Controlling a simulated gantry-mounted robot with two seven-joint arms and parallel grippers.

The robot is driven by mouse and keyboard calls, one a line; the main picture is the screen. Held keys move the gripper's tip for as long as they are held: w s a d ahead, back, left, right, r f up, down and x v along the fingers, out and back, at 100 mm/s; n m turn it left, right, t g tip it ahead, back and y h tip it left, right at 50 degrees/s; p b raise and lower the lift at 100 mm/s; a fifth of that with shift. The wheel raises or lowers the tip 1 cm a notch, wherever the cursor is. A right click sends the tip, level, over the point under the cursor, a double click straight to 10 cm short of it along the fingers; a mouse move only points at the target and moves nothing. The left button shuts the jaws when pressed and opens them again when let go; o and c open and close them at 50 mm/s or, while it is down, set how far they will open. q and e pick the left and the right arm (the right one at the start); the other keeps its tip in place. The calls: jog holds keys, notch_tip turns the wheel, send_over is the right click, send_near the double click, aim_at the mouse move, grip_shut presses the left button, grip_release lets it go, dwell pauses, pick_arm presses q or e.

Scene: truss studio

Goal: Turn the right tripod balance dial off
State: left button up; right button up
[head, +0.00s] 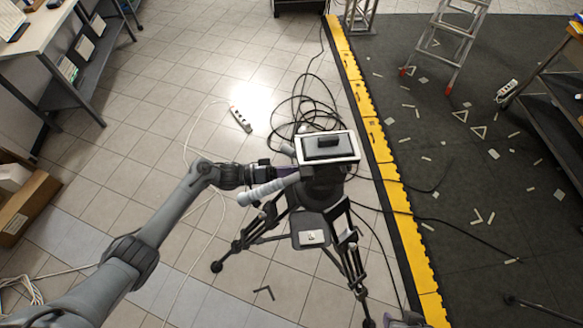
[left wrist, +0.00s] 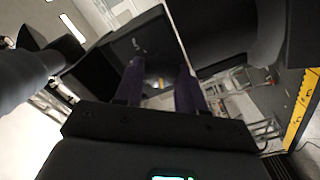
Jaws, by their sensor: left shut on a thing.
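The black tripod (head: 322,190) stands upright on the tiles near the middle of the head view. A white-edged plate with a black block tops its head (head: 330,147). My left gripper (head: 276,171) reaches in from the left, with its fingers at the left side of the tripod head. In the left wrist view my left gripper's purple fingers (left wrist: 158,85) press against the dark head (left wrist: 140,45). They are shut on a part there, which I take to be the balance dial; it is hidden. A dark and purple piece at the head view's bottom edge may be my right gripper (head: 404,320).
A pale pan handle (head: 268,188) sticks out left, just below my left gripper. Black cables (head: 300,105) lie coiled behind the tripod, near a white power strip (head: 240,119). A yellow edge strip (head: 385,155) runs to the right. Tiles at left are mostly clear.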

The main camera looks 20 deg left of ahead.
dwell(0.3)
pick_arm(q)
jog(key=o, duration=0.8)
jog(key=b+v, duration=0.1)
jog(key=v, duration=0.9)
jog(key=shift+s+a+b, duration=0.2)
jog(key=shift+a+b, duration=0.15)
jog(key=shift+b, duration=0.05)
jog(key=shift+a, duration=0.1)
